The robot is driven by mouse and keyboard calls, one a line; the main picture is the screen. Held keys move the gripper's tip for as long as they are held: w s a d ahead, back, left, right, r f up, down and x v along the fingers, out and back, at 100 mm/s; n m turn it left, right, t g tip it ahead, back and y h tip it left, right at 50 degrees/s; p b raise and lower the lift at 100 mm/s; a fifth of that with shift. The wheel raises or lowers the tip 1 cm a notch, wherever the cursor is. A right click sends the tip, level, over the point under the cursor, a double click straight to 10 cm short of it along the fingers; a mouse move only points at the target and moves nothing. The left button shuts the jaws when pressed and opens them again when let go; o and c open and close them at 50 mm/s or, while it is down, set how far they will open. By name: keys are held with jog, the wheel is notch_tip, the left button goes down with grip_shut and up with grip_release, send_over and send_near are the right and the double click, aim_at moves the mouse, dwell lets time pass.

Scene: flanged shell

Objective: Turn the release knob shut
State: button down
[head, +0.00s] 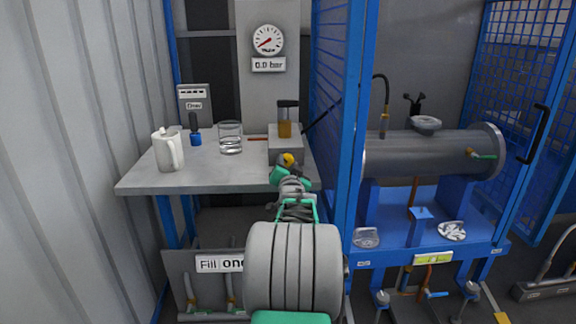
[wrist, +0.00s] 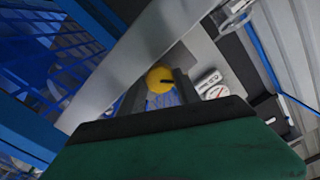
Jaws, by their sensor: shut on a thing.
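The yellow release knob (head: 288,158) is on the front of a grey hand pump (head: 285,141) with an amber reservoir, at the bench's right end. In the wrist view the knob (wrist: 159,78) is round, with a dark mark on its face. My gripper (head: 286,169) reaches the knob from the front and is shut on it. In the wrist view my gripper's two fingers (wrist: 160,92) stand on either side of the knob. My gripper hides part of the knob in the head view.
The grey bench (head: 210,181) also holds a white jug (head: 168,150), a glass of water (head: 230,138) and a blue-based tool (head: 195,130). A gauge (head: 267,40) above reads 0.0 bar. A blue mesh door (head: 340,110) stands close right of the pump. A flanged shell (head: 430,155) lies beyond it.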

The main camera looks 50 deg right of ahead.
jog(key=c, duration=0.9)
grip_release()
jog(key=p+v, duration=0.1)
jog(key=v, duration=0.7)
